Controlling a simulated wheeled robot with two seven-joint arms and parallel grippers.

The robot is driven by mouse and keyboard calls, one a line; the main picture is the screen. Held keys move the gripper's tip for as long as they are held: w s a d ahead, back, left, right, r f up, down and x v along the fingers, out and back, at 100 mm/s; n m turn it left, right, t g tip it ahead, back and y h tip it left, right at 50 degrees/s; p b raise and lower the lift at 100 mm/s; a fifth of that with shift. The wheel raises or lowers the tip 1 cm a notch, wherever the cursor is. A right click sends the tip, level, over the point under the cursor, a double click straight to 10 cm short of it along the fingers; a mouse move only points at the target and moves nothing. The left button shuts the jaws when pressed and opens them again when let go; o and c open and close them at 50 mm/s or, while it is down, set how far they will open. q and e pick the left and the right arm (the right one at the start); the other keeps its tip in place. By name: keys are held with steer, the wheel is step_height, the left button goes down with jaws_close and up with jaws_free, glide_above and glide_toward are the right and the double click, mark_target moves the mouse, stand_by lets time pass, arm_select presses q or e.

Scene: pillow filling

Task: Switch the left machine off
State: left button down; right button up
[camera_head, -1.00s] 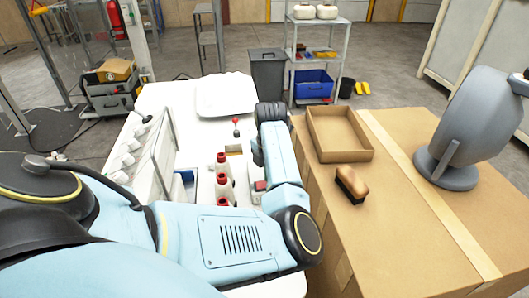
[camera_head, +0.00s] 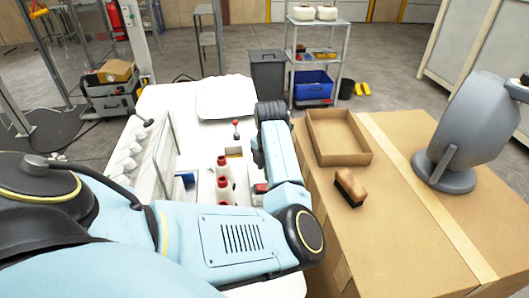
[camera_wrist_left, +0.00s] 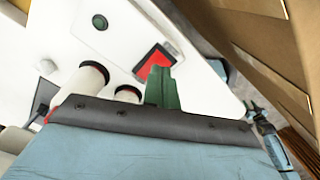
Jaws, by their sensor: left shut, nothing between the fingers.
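The left machine (camera_head: 185,110) is a white unit with a long white top, left of centre in the head view. A red switch (camera_head: 261,188) shows on it beside my arm. In the left wrist view the red switch (camera_wrist_left: 155,62) sits in a dark frame on a white surface, with a round dark button (camera_wrist_left: 99,22) further up. My left gripper (camera_wrist_left: 162,74) has green fingers, shut and empty, overlapping the lower edge of the switch in the picture. I cannot tell whether they touch it. In the head view my arm hides these fingers. My right gripper is not in view.
Red-and-white cones (camera_head: 224,180) stand left of the switch; a small red-knobbed lever (camera_head: 236,130) is behind them. To the right, a brown surface carries an open cardboard tray (camera_head: 368,154), a brush (camera_head: 350,187) and a grey round-headed device (camera_head: 480,130).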

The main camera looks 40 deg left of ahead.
arm_select(q)
step_height(320, 180, up, 5)
steer(key=p, duration=0.3)
steer(key=shift+f, duration=0.1)
steer(key=shift+a, duration=0.1)
stand_by(0.4)
